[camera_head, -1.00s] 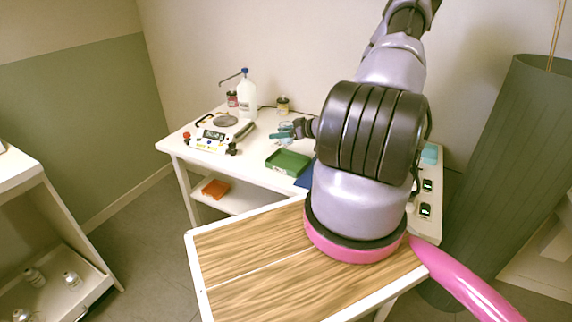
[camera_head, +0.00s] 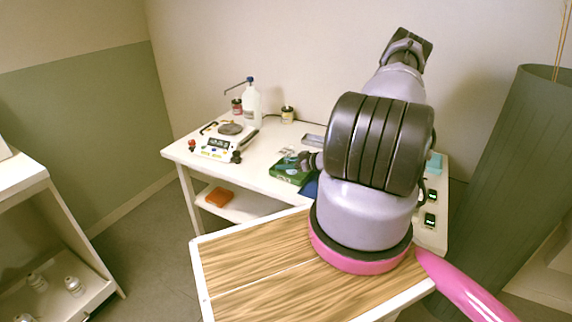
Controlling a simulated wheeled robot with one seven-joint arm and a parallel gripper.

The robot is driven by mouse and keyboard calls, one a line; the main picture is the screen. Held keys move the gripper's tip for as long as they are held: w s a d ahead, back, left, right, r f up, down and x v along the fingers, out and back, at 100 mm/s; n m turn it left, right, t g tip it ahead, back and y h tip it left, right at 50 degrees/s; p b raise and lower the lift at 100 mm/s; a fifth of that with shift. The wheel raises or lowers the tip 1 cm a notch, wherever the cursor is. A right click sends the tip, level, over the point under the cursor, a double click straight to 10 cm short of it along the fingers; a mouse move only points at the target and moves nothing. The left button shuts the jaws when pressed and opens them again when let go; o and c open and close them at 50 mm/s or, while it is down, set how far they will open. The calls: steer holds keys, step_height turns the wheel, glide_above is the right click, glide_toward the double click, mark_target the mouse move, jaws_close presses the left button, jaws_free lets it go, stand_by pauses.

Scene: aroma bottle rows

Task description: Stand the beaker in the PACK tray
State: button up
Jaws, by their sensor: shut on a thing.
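The green tray (camera_head: 284,174) lies near the front edge of the white table; I take it for the PACK tray, though its label is too small to read. My gripper (camera_head: 296,158) is over the tray's right part and is shut on the small clear beaker (camera_head: 289,154). The beaker is partly covered by the fingers and looks roughly upright. Whether its base touches the tray floor I cannot tell. My arm hides the table to the right of the tray.
A balance (camera_head: 216,146) stands left of the tray. A white wash bottle (camera_head: 251,106), a red-labelled jar (camera_head: 237,107) and another jar (camera_head: 287,115) stand behind. A blue item (camera_head: 310,188) lies right of the tray. A wood-topped surface (camera_head: 250,265) is in front.

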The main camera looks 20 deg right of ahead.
steer(key=shift+f, duration=0.2)
steer(key=shift+s+f, duration=0.25)
steer(key=shift+f, duration=0.1)
steer(key=o, duration=1.4)
steer(key=shift+w+r, duration=0.1)
steer(key=shift+r, duration=0.2)
steer(key=shift+d+r, duration=0.2)
steer(key=shift+d, duration=0.15)
steer(key=v, duration=1.1)
steer(key=shift+a+r, duration=0.1)
steer(key=shift+r, duration=0.3)
